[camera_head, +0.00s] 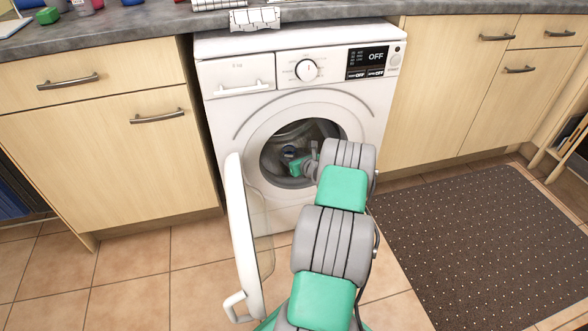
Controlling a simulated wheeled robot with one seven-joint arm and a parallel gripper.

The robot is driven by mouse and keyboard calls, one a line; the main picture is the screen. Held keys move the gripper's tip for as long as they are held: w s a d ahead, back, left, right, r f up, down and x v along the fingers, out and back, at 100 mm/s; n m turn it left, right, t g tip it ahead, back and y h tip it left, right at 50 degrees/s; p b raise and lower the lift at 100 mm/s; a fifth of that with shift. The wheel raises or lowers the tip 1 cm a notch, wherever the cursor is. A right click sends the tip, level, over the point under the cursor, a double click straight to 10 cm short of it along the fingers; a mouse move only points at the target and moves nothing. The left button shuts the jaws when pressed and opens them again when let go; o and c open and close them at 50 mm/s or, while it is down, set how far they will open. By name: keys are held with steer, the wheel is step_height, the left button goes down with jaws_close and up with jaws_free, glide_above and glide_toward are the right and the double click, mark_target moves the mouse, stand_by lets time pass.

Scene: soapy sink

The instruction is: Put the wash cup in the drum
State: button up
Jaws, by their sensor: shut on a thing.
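The washing machine (232,112) stands under the counter with its round door (242,235) swung open to the left. Its drum (318,130) shows as a dark metal hollow behind the door opening. My arm reaches forward into the opening, and my gripper (290,156) is inside the drum, toward its lower left. The gripper is small and shaded here. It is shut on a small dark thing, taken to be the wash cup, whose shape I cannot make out. My wrist and the drum's shade hide most of it.
The open door, with its handle at the lower end, stands close to the left of my arm. Wooden cabinets (110,150) flank the machine. A dark dotted mat (480,240) lies on the tiled floor at right. Several small items stand on the grey counter (130,30).

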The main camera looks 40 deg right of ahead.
mark_target(288, 152)
steer(key=w+b, duration=0.1)
steer(key=w+d, duration=0.1)
steer(key=w+b, duration=0.1)
steer(key=shift+w+d+f+b, duration=0.2)
steer(key=shift+d+f+b, duration=0.1)
steer(key=shift+d+f, duration=0.1)
steer(key=shift+w+d+f+b, duration=0.2)
steer(key=shift+w+f+b, duration=0.15)
steer(key=shift+f, duration=0.4)
steer(key=shift+w+d+f+b, duration=0.25)
steer(key=shift+w+f, duration=0.1)
steer(key=shift+f, duration=0.35)
steer(key=shift+w+d+f+b, duration=0.2)
steer(key=shift+w+f+b, duration=0.15)
steer(key=shift+f, duration=0.4)
steer(key=shift+f, duration=0.15)
steer(key=shift+f, duration=1.15)
steer(key=shift+f, duration=0.1)
steer(key=shift+f, duration=0.9)
steer(key=shift+f, duration=0.1)
